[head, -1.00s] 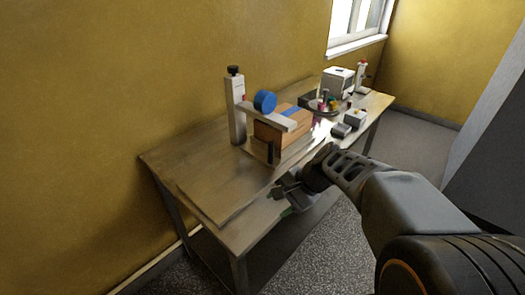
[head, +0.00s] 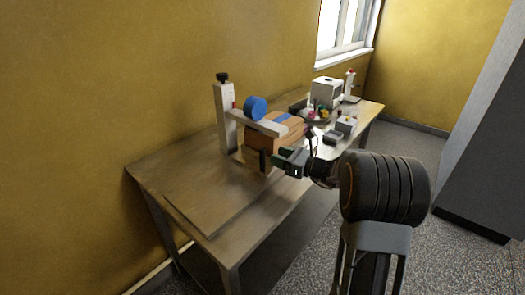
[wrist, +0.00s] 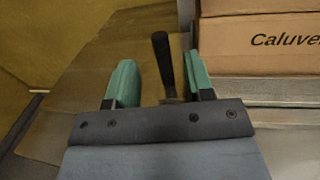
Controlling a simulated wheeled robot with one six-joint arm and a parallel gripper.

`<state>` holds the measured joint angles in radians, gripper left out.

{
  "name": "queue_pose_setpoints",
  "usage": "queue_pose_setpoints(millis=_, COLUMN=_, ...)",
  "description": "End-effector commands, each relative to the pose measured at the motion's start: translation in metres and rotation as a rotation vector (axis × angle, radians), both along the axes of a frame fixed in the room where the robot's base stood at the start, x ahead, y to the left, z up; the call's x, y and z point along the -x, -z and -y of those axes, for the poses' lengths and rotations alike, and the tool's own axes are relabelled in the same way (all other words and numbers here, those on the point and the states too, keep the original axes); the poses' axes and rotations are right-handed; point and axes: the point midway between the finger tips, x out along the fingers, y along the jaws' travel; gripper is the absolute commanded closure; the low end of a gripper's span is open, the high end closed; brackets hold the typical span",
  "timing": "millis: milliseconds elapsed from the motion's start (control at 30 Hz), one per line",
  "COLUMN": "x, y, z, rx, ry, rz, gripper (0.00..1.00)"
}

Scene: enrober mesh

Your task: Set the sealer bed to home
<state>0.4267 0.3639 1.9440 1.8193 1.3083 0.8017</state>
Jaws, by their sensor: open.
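The sealer stands on the wooden table, with a pale upright post (head: 226,118), a pale arm (head: 259,125) and a blue roll (head: 255,108). A brown carton (head: 285,138) sits under the arm; its lettered side (wrist: 270,40) shows at right in the wrist view. A black lever handle (head: 262,160) stands at the near side of the sealer. In the wrist view the lever (wrist: 164,62) appears between my green fingers, leaning slightly. My gripper (head: 282,156) is open beside the lever; its fingers (wrist: 160,66) are apart. I cannot tell their exact depth relative to the lever.
A flat board (head: 205,205) lies on the near part of the table (head: 150,172). A white box-shaped machine (head: 327,91), small dark and grey boxes (head: 346,124) and several small items stand at the far end.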

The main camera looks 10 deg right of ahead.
Motion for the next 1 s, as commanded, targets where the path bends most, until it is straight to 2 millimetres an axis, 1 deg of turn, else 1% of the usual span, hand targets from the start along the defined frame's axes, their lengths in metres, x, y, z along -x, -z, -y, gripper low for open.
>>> queue_pose_setpoints(millis=33, x=-0.007, y=0.0, z=-0.009, rx=-0.001, ry=-0.005, rz=-0.001, gripper=0.52)
queue_pose_setpoints(millis=100, x=-0.016, y=0.0, z=-0.017, rx=0.001, ry=-0.004, rz=-0.001, gripper=0.52)
queue_pose_setpoints(millis=233, x=-0.03, y=0.0, z=-0.031, rx=0.001, ry=-0.004, rz=-0.001, gripper=0.52)
queue_pose_setpoints(millis=400, x=-0.042, y=0.0, z=-0.043, rx=0.001, ry=-0.002, rz=-0.001, gripper=0.52)
queue_pose_setpoints(millis=600, x=-0.048, y=0.0, z=-0.049, rx=0.002, ry=-0.001, rz=-0.001, gripper=0.52)
queue_pose_setpoints(millis=867, x=-0.049, y=0.0, z=-0.05, rx=0.002, ry=-0.001, rz=-0.001, gripper=0.52)
queue_pose_setpoints(millis=900, x=-0.049, y=0.0, z=-0.05, rx=0.002, ry=-0.001, rz=-0.001, gripper=0.53)
queue_pose_setpoints(millis=1000, x=-0.049, y=0.0, z=-0.05, rx=0.002, ry=-0.001, rz=-0.001, gripper=0.62)
